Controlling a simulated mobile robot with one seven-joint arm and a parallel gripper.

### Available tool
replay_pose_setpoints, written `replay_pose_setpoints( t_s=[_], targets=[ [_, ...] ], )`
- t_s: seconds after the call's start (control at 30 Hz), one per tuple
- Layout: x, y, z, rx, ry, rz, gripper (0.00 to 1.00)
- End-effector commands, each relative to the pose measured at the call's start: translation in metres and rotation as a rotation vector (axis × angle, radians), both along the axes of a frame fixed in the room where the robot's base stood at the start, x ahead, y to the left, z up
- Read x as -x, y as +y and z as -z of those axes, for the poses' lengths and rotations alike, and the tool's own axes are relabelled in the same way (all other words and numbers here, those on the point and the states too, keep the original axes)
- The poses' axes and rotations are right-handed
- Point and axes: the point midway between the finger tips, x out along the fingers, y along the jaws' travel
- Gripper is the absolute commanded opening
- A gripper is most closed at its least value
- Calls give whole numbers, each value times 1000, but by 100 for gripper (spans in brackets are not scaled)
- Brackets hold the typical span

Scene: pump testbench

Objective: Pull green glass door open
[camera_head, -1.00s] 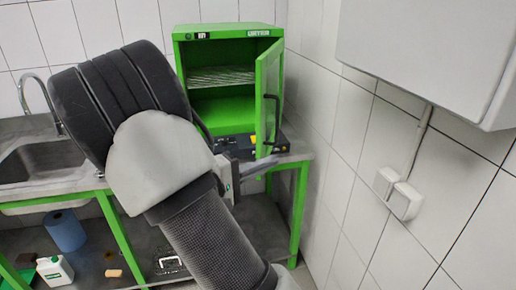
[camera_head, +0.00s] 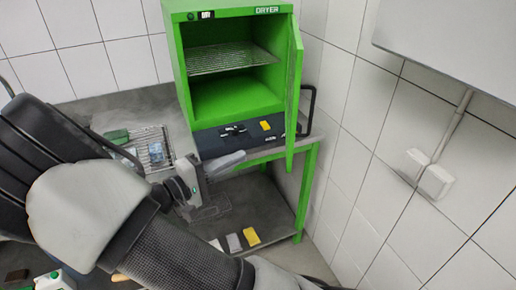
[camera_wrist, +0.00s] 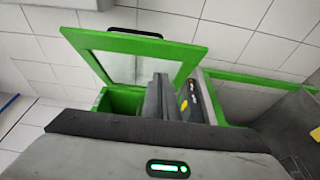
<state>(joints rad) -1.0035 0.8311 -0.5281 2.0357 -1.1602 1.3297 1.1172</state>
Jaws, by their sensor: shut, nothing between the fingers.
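The green dryer (camera_head: 182,70) stands on a bench with its front open, showing a wire rack (camera_head: 228,58) inside. Its green glass door (camera_head: 294,85) is swung open on the right side and appears nearly edge-on in the head view. The dark handle (camera_head: 309,108) sticks out beyond the door to the right. In the wrist view the door (camera_wrist: 183,61) shows its glass pane and its handle (camera_wrist: 136,32). My gripper (camera_head: 240,157) is shut and empty, in front of the dryer's lower part and left of the door, apparently apart from it. It also shows in the wrist view (camera_wrist: 162,82).
A dark box with a yellow label (camera_head: 265,126) sits under the dryer chamber. A wire rack (camera_head: 152,147) lies on the bench to the left. A tiled wall (camera_head: 350,130) with a white wall box (camera_head: 430,175) is close on the right. The lower shelf holds small packets.

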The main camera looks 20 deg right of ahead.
Motion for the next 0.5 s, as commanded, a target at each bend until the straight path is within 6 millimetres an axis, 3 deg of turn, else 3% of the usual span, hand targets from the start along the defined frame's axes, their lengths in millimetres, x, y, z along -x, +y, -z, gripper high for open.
replay_pose_setpoints(
  t_s=[0.5],
  targets=[
    [-27,-97,-1,1,3,4,0]
  ],
)
